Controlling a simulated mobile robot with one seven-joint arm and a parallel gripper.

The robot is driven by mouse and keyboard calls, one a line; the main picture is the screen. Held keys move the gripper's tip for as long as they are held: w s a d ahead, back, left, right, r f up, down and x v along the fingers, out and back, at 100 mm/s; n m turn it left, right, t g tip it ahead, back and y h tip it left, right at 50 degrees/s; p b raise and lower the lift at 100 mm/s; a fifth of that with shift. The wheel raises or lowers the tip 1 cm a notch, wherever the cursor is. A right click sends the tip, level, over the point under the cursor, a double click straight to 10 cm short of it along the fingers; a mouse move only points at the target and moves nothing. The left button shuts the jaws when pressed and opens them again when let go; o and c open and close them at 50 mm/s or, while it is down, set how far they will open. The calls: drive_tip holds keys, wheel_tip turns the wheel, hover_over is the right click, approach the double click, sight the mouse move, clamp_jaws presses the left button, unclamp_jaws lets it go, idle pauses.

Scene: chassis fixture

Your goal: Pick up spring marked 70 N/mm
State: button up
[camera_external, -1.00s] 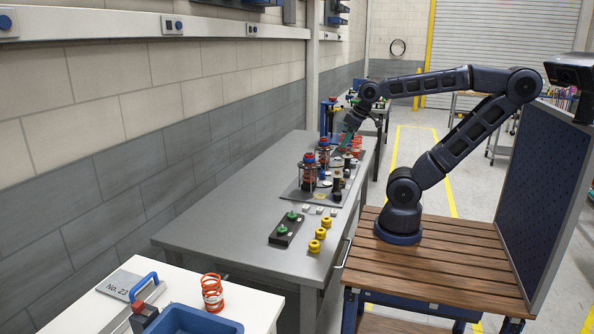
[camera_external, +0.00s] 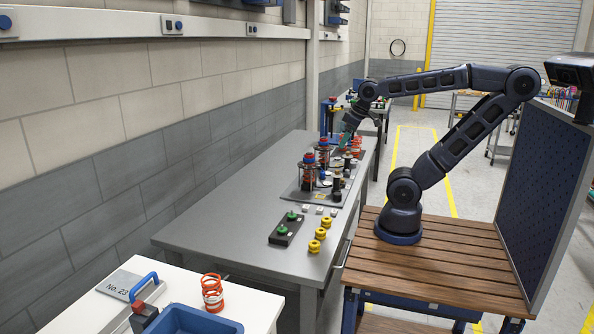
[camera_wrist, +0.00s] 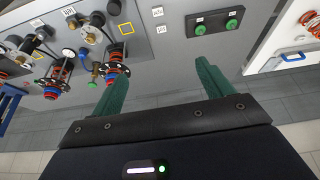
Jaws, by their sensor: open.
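My gripper (camera_external: 346,137) reaches over the far part of the grey workbench. In the wrist view its two green fingers (camera_wrist: 157,70) are spread apart with nothing between them. Red-orange springs stand in fixtures (camera_external: 309,171) on the bench; they also show at the upper left of the wrist view (camera_wrist: 113,56). Other orange springs (camera_external: 356,143) stand near my gripper. One loose orange spring (camera_external: 212,293) stands on the white table in front; an orange spring shows at the wrist view's upper right (camera_wrist: 308,19). No 70 N/mm marking is readable on any spring.
A black block with green knobs (camera_external: 287,229) and several yellow rings (camera_external: 314,246) lie on the near bench. A blue bin (camera_external: 190,322) and a plate marked No. 23 (camera_external: 120,285) are on the white table. The bench's left side is clear.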

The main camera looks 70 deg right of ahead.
drive_tip(key=w+a+r+n+g, duration=0.1)
drive_tip(key=w+a+r+n, duration=0.15)
drive_tip(key=w+a, duration=0.35)
drive_tip(key=w+a+r+n, duration=0.1)
drive_tip(key=w+a+n, duration=0.35)
drive_tip(key=w, duration=0.35)
drive_tip(key=w+a+f+n+g, duration=0.1)
drive_tip(key=w+a+f+n, duration=0.1)
drive_tip(key=w+a, duration=0.4)
drive_tip(key=w+a+f+n, duration=0.1)
drive_tip(key=w+a+n, duration=0.15)
drive_tip(key=a, duration=0.55)
drive_tip(key=n+g, duration=0.3)
drive_tip(key=n, duration=0.7)
approach(213, 292)
wheel_tip(213, 292, down, 2)
drive_tip(key=d, duration=0.3)
drive_tip(key=shift+m, duration=0.25)
drive_tip(key=f, duration=0.4)
drive_tip(key=shift+w+a+f, duration=0.25)
drive_tip(key=shift+w+f, duration=0.05)
drive_tip(key=shift+w, duration=0.1)
drive_tip(key=shift+w+a+f, duration=0.1)
drive_tip(key=shift+w+f, duration=0.1)
drive_tip(key=shift+f, duration=1.35)
drive_tip(key=shift+w+f, duration=0.2)
drive_tip(key=shift+f, duration=1.35)
drive_tip(key=c, duration=1.3)
